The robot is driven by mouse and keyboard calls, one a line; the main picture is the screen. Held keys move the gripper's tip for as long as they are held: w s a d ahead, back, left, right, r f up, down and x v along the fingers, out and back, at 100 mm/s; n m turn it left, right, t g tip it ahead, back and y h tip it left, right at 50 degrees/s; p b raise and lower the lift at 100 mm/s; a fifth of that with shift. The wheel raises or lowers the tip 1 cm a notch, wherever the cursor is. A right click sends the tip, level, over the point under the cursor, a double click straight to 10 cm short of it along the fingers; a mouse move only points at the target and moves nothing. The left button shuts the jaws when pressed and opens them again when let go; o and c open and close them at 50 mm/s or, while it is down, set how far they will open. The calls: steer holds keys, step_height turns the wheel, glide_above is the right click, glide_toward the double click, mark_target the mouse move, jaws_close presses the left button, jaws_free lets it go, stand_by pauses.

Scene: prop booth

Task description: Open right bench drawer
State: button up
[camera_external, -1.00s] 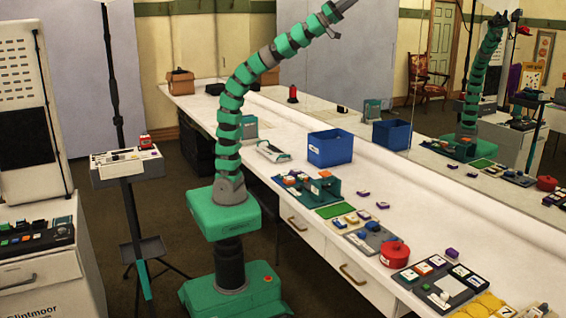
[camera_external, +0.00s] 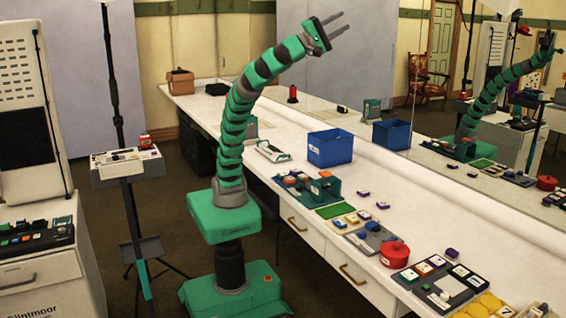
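The white bench has two drawers in its front that show. The right bench drawer (camera_external: 353,275) has a brown handle and looks shut. The drawer to its left (camera_external: 301,229) also has a handle and looks shut. My gripper (camera_external: 335,22) is high above the bench, far up from both drawers. Its two grey fingers are apart, with nothing between them, and point up and to the right.
On the bench (camera_external: 440,228) stand a blue bin (camera_external: 330,148), a red pot (camera_external: 394,254) near the front edge above the right drawer, and several trays of small blocks. A tripod stand (camera_external: 127,168) is left of my base. A mirror lines the back.

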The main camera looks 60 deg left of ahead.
steer(key=s+d+f+g, duration=0.4)
steer(key=s+d+f, duration=0.1)
steer(key=s+f, duration=0.75)
step_height(320, 180, down, 80)
steer(key=b+x, duration=0.2)
steer(key=x, duration=1.2)
steer(key=shift+w+d+f, duration=0.1)
steer(key=shift+d, duration=0.05)
steer(key=shift+c, duration=0.2)
jaws_close()
